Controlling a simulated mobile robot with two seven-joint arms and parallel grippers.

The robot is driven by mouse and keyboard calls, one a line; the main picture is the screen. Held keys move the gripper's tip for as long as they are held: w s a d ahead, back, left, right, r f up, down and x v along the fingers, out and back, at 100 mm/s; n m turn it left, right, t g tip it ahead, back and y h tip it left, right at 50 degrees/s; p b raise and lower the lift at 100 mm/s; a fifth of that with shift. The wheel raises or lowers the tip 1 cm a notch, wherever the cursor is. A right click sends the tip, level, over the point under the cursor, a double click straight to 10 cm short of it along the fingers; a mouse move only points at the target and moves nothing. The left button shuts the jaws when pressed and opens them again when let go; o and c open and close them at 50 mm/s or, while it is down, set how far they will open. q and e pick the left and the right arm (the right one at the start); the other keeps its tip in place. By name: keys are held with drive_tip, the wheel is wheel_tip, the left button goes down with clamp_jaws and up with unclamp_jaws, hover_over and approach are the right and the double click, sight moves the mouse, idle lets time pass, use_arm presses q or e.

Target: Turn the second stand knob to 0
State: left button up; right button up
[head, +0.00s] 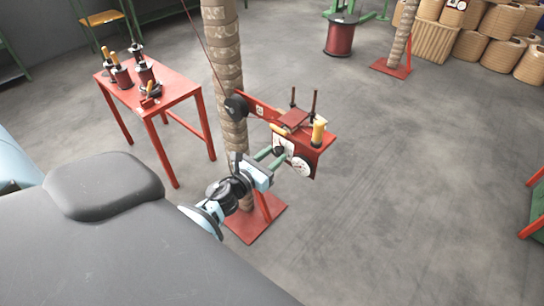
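A red stand (318,141) is fixed to a post wrapped in brown material, in the middle of the head view. Its front face carries a white dial plate with a dark knob (279,151) and a second round white dial (301,166) to the right. My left gripper (276,157) points at this face from the lower left. Its two green fingers are apart, with their tips close to the dark knob. Whether they touch it is unclear. The dial markings are too small to read. My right gripper is not in view.
A red table (172,90) with several small spools stands at the left. The stand's red base plate (256,222) lies on the floor below it. Another wrapped post (402,35) and several brown coils (488,28) are at the back right.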

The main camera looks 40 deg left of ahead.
use_arm(q)
drive_tip(key=c, duration=0.6)
drive_tip(key=shift+o, duration=0.2)
